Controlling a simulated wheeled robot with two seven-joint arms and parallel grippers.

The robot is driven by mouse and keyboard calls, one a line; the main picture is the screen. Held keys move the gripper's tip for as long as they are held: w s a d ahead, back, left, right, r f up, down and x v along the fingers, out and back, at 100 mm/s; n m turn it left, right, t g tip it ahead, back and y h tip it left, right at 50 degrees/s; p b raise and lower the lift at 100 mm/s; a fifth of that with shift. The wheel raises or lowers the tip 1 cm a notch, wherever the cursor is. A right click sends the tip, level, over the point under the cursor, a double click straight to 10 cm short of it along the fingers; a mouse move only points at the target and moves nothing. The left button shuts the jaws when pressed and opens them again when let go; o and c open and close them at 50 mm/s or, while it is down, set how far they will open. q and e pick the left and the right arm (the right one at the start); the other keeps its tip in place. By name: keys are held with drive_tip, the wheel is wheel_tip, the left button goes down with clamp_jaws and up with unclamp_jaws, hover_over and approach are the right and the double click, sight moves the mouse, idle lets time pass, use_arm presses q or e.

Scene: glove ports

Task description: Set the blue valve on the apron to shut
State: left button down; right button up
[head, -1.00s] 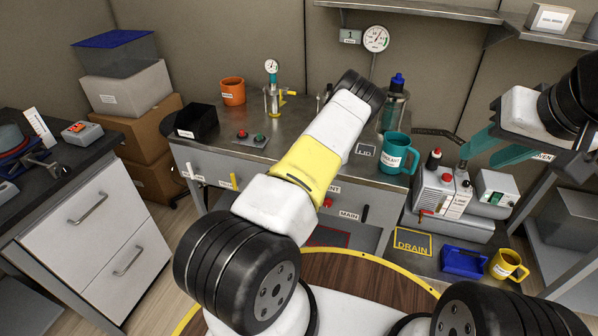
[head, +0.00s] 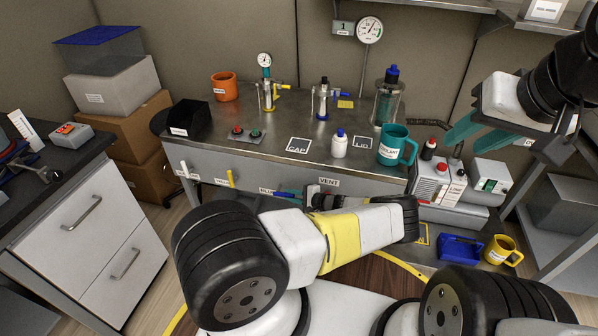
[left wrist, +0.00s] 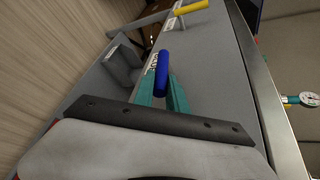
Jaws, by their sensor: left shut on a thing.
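The blue valve (left wrist: 162,70) on the grey apron (left wrist: 215,70) is a straight lever handle. It lies roughly along the apron, across the direction of the yellow handle (left wrist: 190,7). My left gripper (left wrist: 166,92) is at the apron, with its teal fingers closed around the blue handle from both sides. In the head view the left gripper (head: 294,195) is at the apron below the bench edge, and my own arm hides part of the area. My right gripper (head: 515,128) is held up at the right with its fingers apart and empty.
The bench top (head: 250,155) above the apron carries a white bottle (head: 339,146), a teal mug (head: 396,148) and a black bin (head: 189,119). A white drawer cabinet (head: 85,215) is at the left.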

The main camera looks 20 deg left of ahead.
use_arm(q)
drive_tip(key=shift+a+f+y, duration=0.1)
drive_tip(key=shift+f+y, duration=0.35)
drive_tip(key=shift+y, duration=0.45)
drive_tip(key=c, duration=1.3)
unclamp_jaws()
drive_tip(key=shift+c, duration=0.2)
drive_tip(key=v, duration=0.7)
drive_tip(key=shift+s+d, duration=0.2)
drive_tip(key=shift+d, duration=0.15)
